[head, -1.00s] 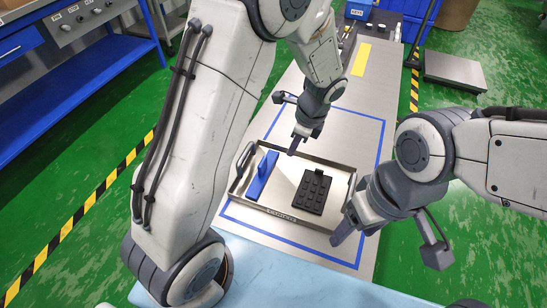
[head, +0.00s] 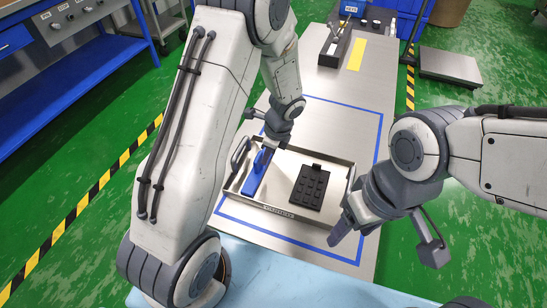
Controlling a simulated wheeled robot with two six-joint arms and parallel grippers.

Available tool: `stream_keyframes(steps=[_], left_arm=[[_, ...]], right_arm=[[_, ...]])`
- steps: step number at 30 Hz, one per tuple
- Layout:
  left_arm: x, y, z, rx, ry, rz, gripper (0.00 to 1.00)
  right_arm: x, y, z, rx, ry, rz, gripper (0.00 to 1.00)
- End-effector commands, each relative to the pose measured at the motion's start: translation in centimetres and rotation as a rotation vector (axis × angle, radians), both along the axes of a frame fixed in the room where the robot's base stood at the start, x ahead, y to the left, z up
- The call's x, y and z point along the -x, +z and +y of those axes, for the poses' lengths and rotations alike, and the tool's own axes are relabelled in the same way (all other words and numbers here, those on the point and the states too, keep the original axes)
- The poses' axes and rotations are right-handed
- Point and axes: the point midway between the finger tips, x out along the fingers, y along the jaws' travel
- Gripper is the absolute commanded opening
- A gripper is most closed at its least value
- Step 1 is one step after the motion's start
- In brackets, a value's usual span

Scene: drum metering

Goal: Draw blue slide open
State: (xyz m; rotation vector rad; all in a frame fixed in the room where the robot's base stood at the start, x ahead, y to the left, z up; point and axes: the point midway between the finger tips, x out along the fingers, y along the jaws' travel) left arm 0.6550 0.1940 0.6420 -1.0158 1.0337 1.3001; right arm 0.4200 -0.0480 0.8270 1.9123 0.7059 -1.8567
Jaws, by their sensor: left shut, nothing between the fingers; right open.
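The blue slide (head: 253,181) is a long blue bar at the left side of a shallow metal tray (head: 318,221). My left gripper (head: 262,162) is shut and empty. It points down at the far end of the blue slide and covers part of it. I cannot tell whether they touch. My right gripper (head: 338,234) is open and empty at the tray's near right corner.
A black pad with raised studs (head: 311,188) lies in the tray, right of the slide. A dark handle (head: 240,150) stands at the tray's left edge. The bench (head: 340,105) is clear behind the tray, inside blue tape. A dark box (head: 335,48) stands further back.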

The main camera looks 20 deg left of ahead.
Motion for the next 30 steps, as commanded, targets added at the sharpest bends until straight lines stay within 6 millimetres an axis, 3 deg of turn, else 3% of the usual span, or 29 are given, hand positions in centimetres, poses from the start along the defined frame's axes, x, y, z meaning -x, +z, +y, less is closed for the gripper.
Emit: stream_keyframes(steps=[9, 16, 25, 30], left_arm=[[0.0, 0.1, 0.1, 0.0, 0.0, 0.0, 0.0], [0.0, 0.1, 1.8, -0.001, -0.001, 0.001, 0.0], [0.0, 0.0, 1.5, 0.0, -0.001, 0.0, 0.0], [0.1, 0.1, 0.0, -0.001, 0.0, 0.002, 0.0]], right_arm=[[0.0, 0.1, 0.0, 0.0, 0.0, 0.0, 0.67], [0.0, 1.2, 0.0, 0.0, 0.0, 0.0, 0.67], [0.0, 1.1, 0.0, 0.0, 0.0, 0.0, 0.67], [0.0, 1.4, 0.0, 0.0, 0.0, 0.0, 0.67]])
